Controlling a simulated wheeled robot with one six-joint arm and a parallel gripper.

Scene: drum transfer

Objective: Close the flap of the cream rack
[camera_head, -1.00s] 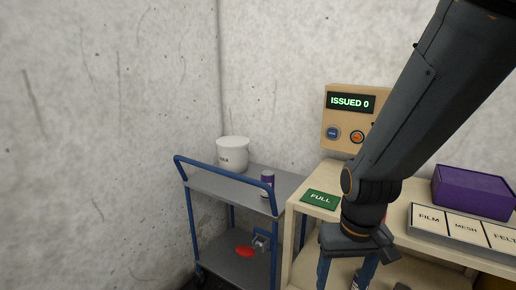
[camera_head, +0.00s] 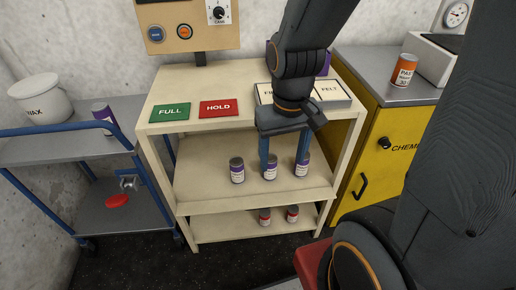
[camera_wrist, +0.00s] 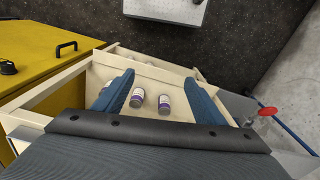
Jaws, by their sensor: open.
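The cream rack (camera_head: 160,128) stands in the middle of the head view, with a top and two lower shelves. I cannot tell for sure which part is its flap; a plain cream board (camera_head: 255,205) runs along the front of the middle shelf. Several small drums with purple labels, such as this left one (camera_head: 237,170), stand on that shelf. My gripper (camera_head: 284,163) is open, its blue fingers pointing down in front of or over the drums; the depth is unclear. In the wrist view, drums (camera_wrist: 137,98) show between the fingers, with nothing gripped.
Green FULL (camera_head: 170,112) and red HOLD (camera_head: 218,108) plates lie on the rack top. Two red-labelled drums (camera_head: 292,213) stand on the bottom shelf. A blue-railed grey cart (camera_head: 70,147) is at left; a yellow cabinet (camera_head: 385,140) is at right. Dark floor (camera_head: 230,262) lies in front.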

